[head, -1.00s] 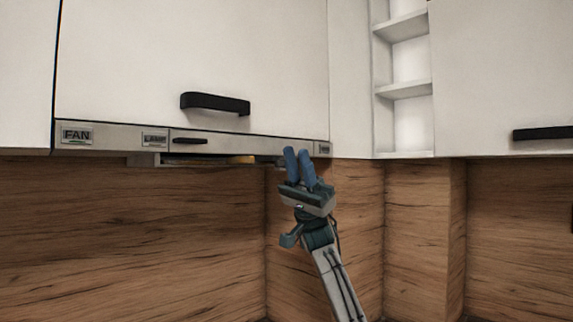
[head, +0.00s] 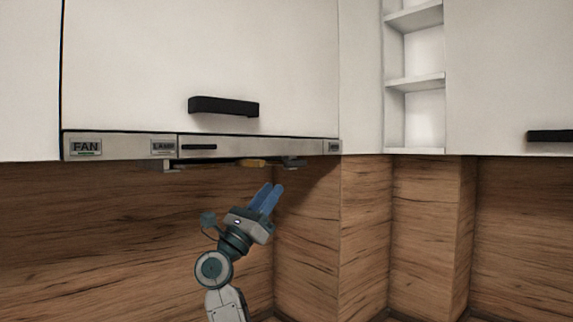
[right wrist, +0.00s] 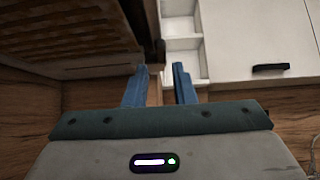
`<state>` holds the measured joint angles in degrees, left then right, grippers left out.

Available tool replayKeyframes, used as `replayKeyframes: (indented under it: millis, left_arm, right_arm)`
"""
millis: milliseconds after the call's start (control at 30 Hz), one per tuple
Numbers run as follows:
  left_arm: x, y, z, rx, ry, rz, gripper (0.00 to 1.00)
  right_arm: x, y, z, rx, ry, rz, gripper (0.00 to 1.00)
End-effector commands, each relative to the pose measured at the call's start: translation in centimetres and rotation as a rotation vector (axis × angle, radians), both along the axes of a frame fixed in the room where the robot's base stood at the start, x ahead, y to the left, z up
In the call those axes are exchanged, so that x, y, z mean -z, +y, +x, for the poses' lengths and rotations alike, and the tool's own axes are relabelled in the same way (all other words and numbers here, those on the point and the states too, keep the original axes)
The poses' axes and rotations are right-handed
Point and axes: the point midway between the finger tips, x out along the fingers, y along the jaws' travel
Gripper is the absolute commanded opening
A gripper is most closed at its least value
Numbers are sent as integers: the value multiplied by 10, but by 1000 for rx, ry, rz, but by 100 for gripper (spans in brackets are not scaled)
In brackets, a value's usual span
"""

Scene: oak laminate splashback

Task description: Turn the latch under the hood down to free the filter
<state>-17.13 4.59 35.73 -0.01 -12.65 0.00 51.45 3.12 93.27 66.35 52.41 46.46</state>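The hood's front strip (head: 260,147) runs under the white cabinet in the head view. In the right wrist view the hood's underside with a brown lattice panel (right wrist: 60,32), perhaps the filter, fills the upper left. My right gripper (head: 273,187) is below the hood, pointing up and right, apart from both pieces. Its blue fingers (right wrist: 161,70) stand apart with nothing between them. My left gripper is out of view.
A black cabinet handle (head: 223,106) sticks out above the hood. The wood splashback (head: 120,230) stands behind, with a stepped corner (head: 365,230) on the right. White open shelves (head: 415,80) are at the upper right.

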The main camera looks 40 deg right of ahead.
Motion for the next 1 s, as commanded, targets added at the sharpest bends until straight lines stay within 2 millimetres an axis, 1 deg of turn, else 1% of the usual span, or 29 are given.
replayKeyframes:
  millis: [33, 200, 300, 500, 800, 867, 900, 933, 1000]
  left_arm:
    - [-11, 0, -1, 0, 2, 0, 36]
    - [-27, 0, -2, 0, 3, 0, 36]
    - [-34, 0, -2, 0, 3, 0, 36]
    - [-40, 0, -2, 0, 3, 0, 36]
    - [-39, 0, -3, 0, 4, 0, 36]
    - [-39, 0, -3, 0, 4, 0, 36]
    - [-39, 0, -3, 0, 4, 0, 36]
    - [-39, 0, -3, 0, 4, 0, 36]
    - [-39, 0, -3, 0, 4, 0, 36]
  right_arm:
    - [-15, -8, 0, 4, -1, -3, 24]
    - [-37, -31, 2, 4, -2, -3, 24]
    - [-46, -41, 3, 3, -2, -2, 24]
    - [-54, -53, 4, 1, -2, -1, 24]
    - [-54, -54, 4, 1, -2, -2, 24]
    - [-54, -54, 4, 1, -2, -2, 12]
    - [-54, -54, 4, 1, -2, -2, 4]
    - [-54, -54, 4, 1, -2, -2, 0]
    - [-54, -54, 4, 1, -2, -2, 0]
